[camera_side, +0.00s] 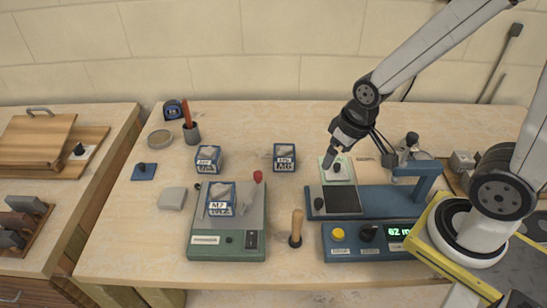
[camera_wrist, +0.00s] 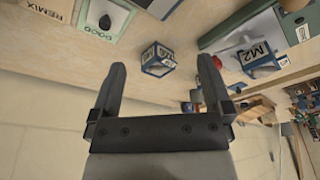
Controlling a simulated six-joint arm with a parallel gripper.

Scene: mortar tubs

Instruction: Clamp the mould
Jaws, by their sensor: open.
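A blue mould box labelled M2 (camera_side: 221,198), with grey material on top, sits on the green machine (camera_side: 228,240). A lever with a red knob (camera_side: 258,177) stands upright at its right side. In the wrist view the M2 box (camera_wrist: 258,58) is at upper right, on the green machine (camera_wrist: 235,30). My gripper (camera_side: 335,143) is open and empty, above the pale green card with a black knob (camera_side: 337,170), well to the right of and behind the M2 box. Its two fingers (camera_wrist: 162,68) are apart in the wrist view. Whether the mould is clamped cannot be told.
Two more blue boxes (camera_side: 208,158) (camera_side: 284,157) stand behind the green machine. A wooden-handled tool (camera_side: 296,228) stands between it and the blue machine (camera_side: 375,235) with a lit display. A grey block (camera_side: 172,198) lies at left. Bare table lies between the boxes and the card.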

